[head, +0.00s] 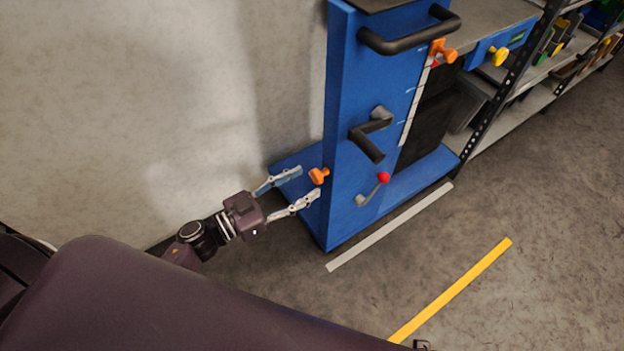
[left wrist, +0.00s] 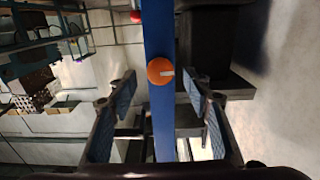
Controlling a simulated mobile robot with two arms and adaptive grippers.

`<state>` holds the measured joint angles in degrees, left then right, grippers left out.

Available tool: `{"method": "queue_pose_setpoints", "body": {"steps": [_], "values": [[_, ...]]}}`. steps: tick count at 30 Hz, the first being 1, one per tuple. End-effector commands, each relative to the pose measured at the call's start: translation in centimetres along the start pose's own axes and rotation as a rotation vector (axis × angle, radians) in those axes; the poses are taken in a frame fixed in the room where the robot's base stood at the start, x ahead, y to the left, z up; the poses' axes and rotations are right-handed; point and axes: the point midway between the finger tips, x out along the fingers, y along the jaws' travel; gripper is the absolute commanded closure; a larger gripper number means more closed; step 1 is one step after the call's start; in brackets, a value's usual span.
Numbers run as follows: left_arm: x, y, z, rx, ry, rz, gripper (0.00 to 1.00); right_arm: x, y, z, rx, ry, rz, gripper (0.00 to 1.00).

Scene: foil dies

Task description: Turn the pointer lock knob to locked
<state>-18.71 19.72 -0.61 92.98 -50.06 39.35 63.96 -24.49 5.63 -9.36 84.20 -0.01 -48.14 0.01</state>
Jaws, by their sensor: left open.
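A small orange knob (head: 318,176) sits on the narrow left edge of the blue upright panel (head: 375,85). In the left wrist view, the round orange knob (left wrist: 160,71) faces me with a pale line from its middle towards the right. My left gripper (head: 309,182) is open, its fingertips just short of the knob, one on each side. In the left wrist view, the open fingers (left wrist: 160,88) flank the knob with gaps and hold nothing. A second orange knob (head: 443,50) is beside the white scale (head: 416,102). No locked marking is readable. My right gripper is not in view.
The panel front carries a dark bar handle (head: 410,38), a dark crank (head: 370,135) and a small lever (head: 368,191) with a red ball (head: 383,178). A yellow knob (head: 498,56) and shelving stand at the right. Floor left of the panel is clear.

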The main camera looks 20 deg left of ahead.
Motion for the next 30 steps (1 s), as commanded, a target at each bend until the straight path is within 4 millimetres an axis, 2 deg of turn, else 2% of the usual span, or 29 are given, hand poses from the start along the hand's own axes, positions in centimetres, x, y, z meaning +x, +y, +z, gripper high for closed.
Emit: {"method": "queue_pose_setpoints", "body": {"steps": [1, 6, 17, 27, 30], "values": [[0.9, 0.0, 0.0, 0.001, 0.003, 0.0, 0.54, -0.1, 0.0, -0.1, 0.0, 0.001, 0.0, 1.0], [2.6, 0.0, 0.0, 0.0, 0.001, -0.001, 0.54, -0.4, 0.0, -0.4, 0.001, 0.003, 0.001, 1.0], [3.2, 0.0, 0.1, 0.0, -0.001, -0.001, 0.55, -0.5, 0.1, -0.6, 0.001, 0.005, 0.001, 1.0], [3.1, 0.0, 0.1, 0.0, -0.001, -0.001, 0.93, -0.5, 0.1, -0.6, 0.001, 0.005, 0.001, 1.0], [3.1, 0.0, 0.1, 0.001, -0.001, -0.001, 0.96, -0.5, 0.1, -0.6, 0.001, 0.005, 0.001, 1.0]]}}
